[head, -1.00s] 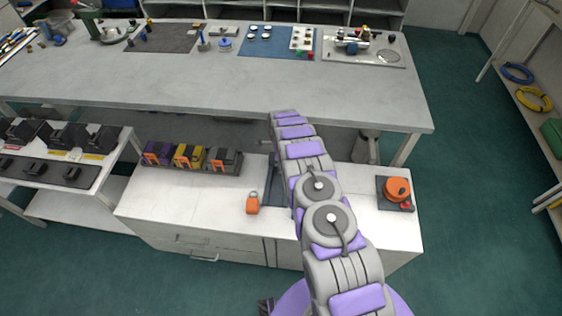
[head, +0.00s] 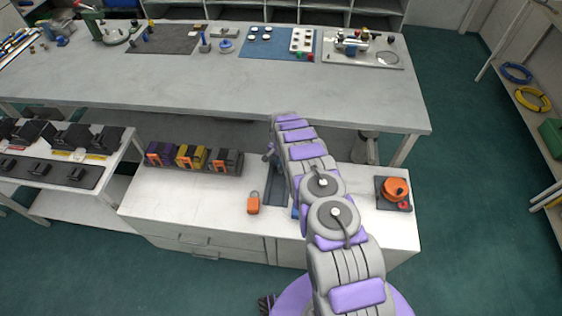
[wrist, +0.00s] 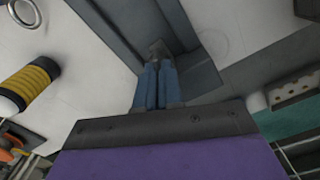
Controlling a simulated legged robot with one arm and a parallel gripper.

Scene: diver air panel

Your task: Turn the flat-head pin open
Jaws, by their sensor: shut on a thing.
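My gripper (wrist: 158,68) shows in the wrist view with its two blue fingers close together. They are shut on a small grey flat piece, the flat-head pin (wrist: 158,47), at their tips. The pin is in front of a dark grey upright panel (wrist: 110,25). In the head view the dark grey stand (head: 276,190) is on the white cabinet, partly covered by my arm. My gripper's fingers and the pin cannot be made out there. A small grey part (head: 269,153) juts out left of my arm; I cannot tell what it is.
An orange padlock (head: 253,205) lies left of the stand. An orange knob on a dark plate (head: 396,189) is at the right. Several dark blocks with orange parts sit in a tray (head: 195,168) at the left. A long grey bench (head: 200,80) is behind.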

